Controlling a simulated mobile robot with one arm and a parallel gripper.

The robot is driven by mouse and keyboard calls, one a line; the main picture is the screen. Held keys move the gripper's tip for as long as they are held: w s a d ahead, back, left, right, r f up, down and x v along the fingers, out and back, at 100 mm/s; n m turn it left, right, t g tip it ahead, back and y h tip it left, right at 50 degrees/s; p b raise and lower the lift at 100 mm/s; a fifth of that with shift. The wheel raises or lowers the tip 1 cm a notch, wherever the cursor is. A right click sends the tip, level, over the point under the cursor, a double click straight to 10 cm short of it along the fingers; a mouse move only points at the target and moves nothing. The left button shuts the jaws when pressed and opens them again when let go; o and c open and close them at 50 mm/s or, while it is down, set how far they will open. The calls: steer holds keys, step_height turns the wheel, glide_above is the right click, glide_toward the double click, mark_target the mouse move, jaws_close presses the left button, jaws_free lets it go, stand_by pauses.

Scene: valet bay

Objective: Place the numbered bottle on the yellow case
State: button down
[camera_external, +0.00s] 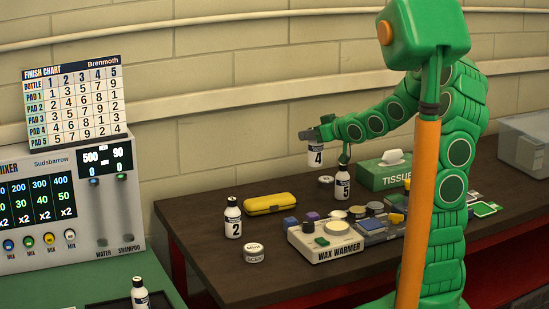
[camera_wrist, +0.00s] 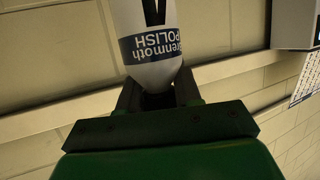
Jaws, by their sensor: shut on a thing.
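My gripper (camera_external: 318,134) is shut on the neck of a white bottle marked 4 (camera_external: 315,157) and holds it upright in the air, above and behind the table. In the wrist view, the bottle (camera_wrist: 150,45) shows a dark band reading POLISH, and its narrow end sits between the jaws (camera_wrist: 158,98). The yellow case (camera_external: 270,204) lies closed on the dark table, below and to the left of my gripper. Its top is bare.
Bottle 2 (camera_external: 233,218) stands left of the case, and bottle 5 (camera_external: 342,184) stands to its right. A round tin (camera_external: 253,252), the wax warmer (camera_external: 325,243) and a tissue box (camera_external: 384,173) share the dark table (camera_external: 190,220). The mixer (camera_external: 70,200) stands at left.

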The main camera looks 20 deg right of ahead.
steer(key=shift+s+a+r, duration=0.15)
steer(key=shift+a+r, duration=0.1)
steer(key=shift+r, duration=0.15)
steer(key=s+a+r+n+g+y, duration=0.4)
steer(key=s+a+n+y, duration=0.1)
steer(key=s+a, duration=0.65)
steer(key=shift+w+a+f, duration=0.45)
steer(key=shift+w+f, duration=1.75)
steer(key=shift+w, duration=0.05)
steer(key=shift+w+a+f, duration=0.45)
steer(key=shift+w+f, duration=1.75)
steer(key=shift+f, duration=0.05)
steer(key=shift+w+a+f, duration=0.45)
steer(key=shift+w+f, duration=1.75)
steer(key=shift+w, duration=0.05)
steer(key=shift+f, duration=0.2)
steer(key=c, duration=0.8)
jaws_free()
